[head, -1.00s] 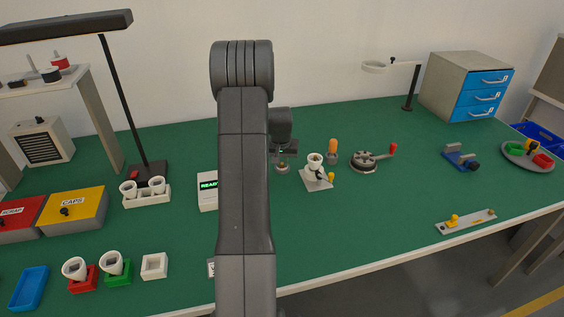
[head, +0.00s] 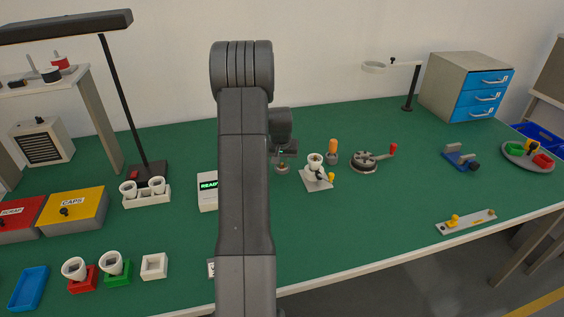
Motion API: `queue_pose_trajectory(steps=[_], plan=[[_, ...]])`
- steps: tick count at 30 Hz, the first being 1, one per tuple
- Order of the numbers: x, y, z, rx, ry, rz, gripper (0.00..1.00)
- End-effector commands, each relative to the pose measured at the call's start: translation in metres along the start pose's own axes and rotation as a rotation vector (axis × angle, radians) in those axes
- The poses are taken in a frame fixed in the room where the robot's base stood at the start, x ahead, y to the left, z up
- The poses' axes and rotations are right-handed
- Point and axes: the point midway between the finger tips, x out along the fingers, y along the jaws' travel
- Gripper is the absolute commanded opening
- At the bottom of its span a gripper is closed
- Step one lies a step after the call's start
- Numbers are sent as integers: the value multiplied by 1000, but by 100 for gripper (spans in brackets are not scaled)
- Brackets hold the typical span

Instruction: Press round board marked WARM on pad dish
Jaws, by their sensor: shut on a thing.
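My gripper (head: 283,155) is small and dark, at the back middle of the green bench, just right of my upright arm. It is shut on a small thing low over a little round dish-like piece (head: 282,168). The held thing is too small and too covered to make out, and I cannot read WARM on anything. I cannot tell whether the held thing touches the piece below it.
Right of the gripper stand a white cup on a grey plate (head: 318,182), an orange-topped post (head: 333,151) and a dark round fixture with a red-knobbed crank (head: 365,162). A READY display box (head: 207,192) is on the left.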

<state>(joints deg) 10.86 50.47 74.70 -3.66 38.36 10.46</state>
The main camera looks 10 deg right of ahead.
Motion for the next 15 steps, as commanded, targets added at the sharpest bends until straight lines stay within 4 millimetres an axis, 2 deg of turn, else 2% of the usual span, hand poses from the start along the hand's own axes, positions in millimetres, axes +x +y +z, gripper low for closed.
queue_pose_trajectory(steps=[5,15], plan=[[-3,0,1,0,-5,0,0],[-28,0,-8,0,-1,0,0]])
